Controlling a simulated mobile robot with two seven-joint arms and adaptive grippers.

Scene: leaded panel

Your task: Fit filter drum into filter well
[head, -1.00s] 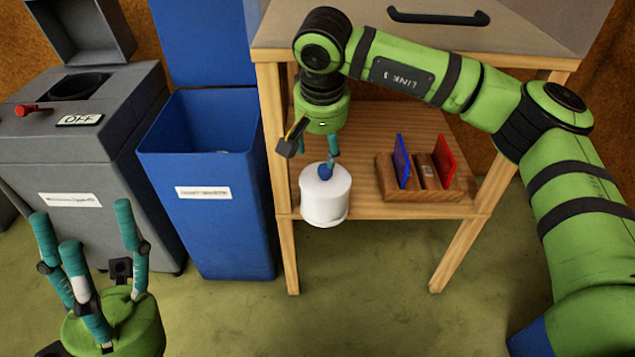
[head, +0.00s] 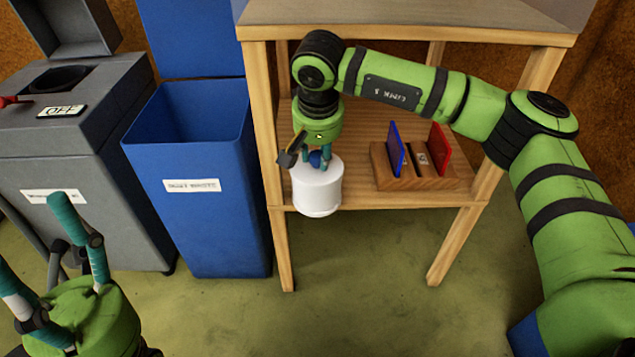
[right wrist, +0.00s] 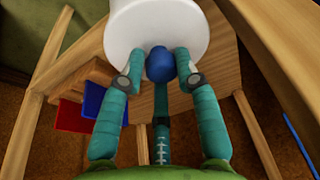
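The filter drum (head: 317,190) is a white cylinder with a blue knob on top, upright at the front edge of the wooden shelf. My right gripper (head: 317,158) is above it, its fingers curled in around the knob. The right wrist view shows the fingertips at both sides of the blue knob (right wrist: 160,65), with the white drum (right wrist: 155,25) beyond. A grey machine (head: 90,125) at left has a round dark opening (head: 60,79) in its top, which looks like the filter well. My left gripper (head: 40,250) is open and empty at lower left.
The grey machine has a raised lid (head: 65,30), a red lever (head: 12,101) and an OFF label (head: 62,111). An open blue bin (head: 205,210) stands between it and the wooden table (head: 400,33). A wooden rack (head: 420,178) with blue and red plates is right of the drum.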

